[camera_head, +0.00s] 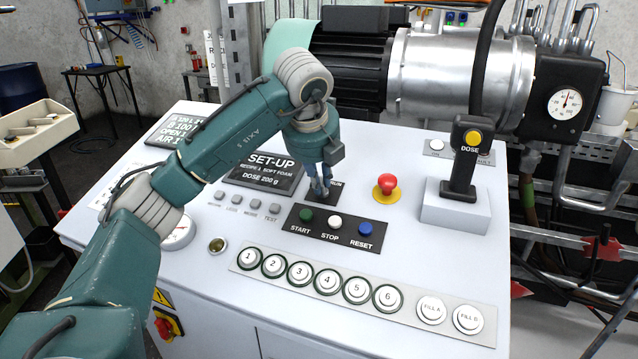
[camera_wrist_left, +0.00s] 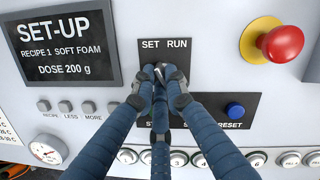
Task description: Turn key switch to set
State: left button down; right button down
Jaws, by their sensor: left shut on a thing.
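The key switch sits on a black plate marked SET and RUN (camera_wrist_left: 180,51) on the sloped control panel. In the head view this plate (camera_head: 340,192) is partly covered by my gripper. My left gripper (camera_wrist_left: 165,76) is shut on the key, and its blue-grey fingers hide most of the switch. I cannot tell clearly which way the key points. In the head view my left gripper (camera_head: 320,191) reaches down onto the plate from above. The display (camera_head: 264,171) beside it reads SET-UP, RECIPE 1 SOFT FOAM, DOSE 200 g. My right gripper is in neither view.
A red emergency stop (camera_head: 386,184) on a yellow base stands right of the switch. Green START (camera_head: 306,215), white STOP (camera_head: 334,220) and blue RESET (camera_head: 365,228) buttons lie just in front. A DOSE joystick (camera_head: 463,170) rises further right. Numbered buttons (camera_head: 328,280) line the front.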

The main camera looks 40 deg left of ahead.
pick_arm(q)
jog(key=shift+r+n+b, duration=0.1)
jog(key=shift+n+b, duration=0.2)
jog(key=shift+n, duration=1.3)
jog(key=c, duration=1.8)
grip_release()
jog(key=shift+o, duration=0.2)
jog(key=v, duration=1.2)
jog(key=shift+w, duration=0.15)
jog(key=shift+d, duration=0.2)
